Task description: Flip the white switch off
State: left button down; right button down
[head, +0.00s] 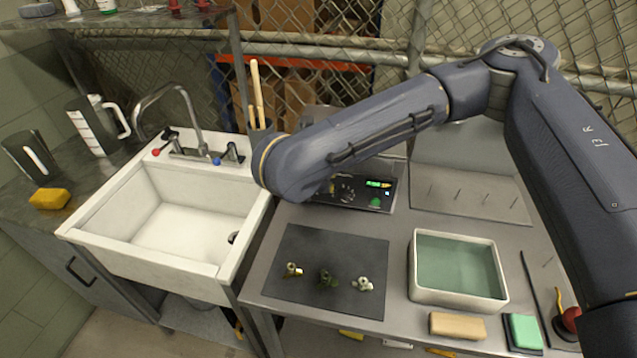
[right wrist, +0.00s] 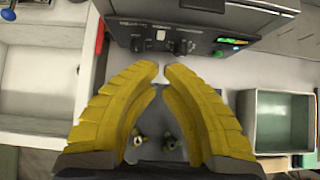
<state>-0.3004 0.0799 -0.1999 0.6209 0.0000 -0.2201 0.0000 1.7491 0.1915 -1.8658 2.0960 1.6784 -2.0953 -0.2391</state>
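The dark control panel (head: 345,193) is on the front of the machine behind the mat, partly covered by my right arm in the head view. In the right wrist view, a small white switch (right wrist: 161,35) sits on the panel between dark knobs (right wrist: 180,47). I cannot tell its position. In the head view I cannot make it out. My right gripper (right wrist: 161,70) has yellow fingers pointing toward the panel, with a narrow gap between the tips and nothing held. The tips appear just in front of and below the switch; contact is not visible. My left gripper is not in view.
A white sink (head: 190,215) with a tap is on the left. On the steel table are a dark mat (head: 335,255) with small metal fittings, a water tank (head: 455,265), a tan block (head: 457,325) and a green sponge (head: 524,331). A chain-link fence (head: 340,70) stands behind.

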jog(key=shift+v, duration=1.25)
jog(key=shift+w+r, duration=0.15)
